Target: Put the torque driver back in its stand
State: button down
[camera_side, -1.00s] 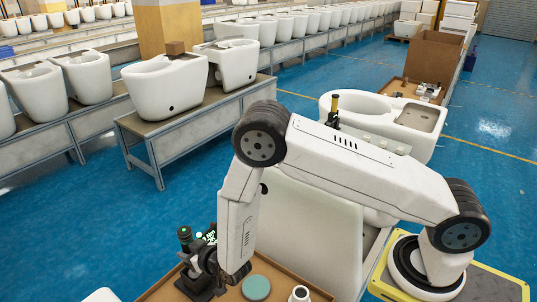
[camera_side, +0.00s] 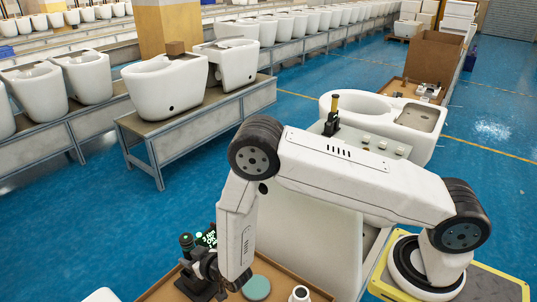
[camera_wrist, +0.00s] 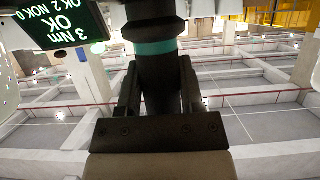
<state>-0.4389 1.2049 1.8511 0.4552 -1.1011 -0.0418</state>
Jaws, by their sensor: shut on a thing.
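The torque driver is a black, upright tool with a teal band (camera_wrist: 155,46) in the wrist view, and its dark top with a green ring shows in the side view (camera_side: 186,241). My gripper (camera_side: 211,268) is shut around its dark body, with one finger on each side in the wrist view (camera_wrist: 157,92). The black stand (camera_side: 194,288) is low at the front, beneath the driver and gripper. The driver's lower end is hidden, so I cannot tell whether it is seated.
The stand is on a brown-edged table (camera_side: 163,286) with a teal round pad (camera_side: 256,288) and a white cup-like part (camera_side: 299,294). A white toilet body (camera_side: 310,236) stands behind my arm. A black tool with a yellow top (camera_side: 334,108) stands further back.

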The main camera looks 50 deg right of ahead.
dwell(0.3)
jog(key=shift+c, duration=0.7)
grip_release()
jog(key=shift+f, duration=0.15)
jog(key=shift+s, duration=0.1)
jog(key=v, duration=0.7)
jog(key=shift+s+r, duration=0.25)
jog(key=shift+r, duration=0.05)
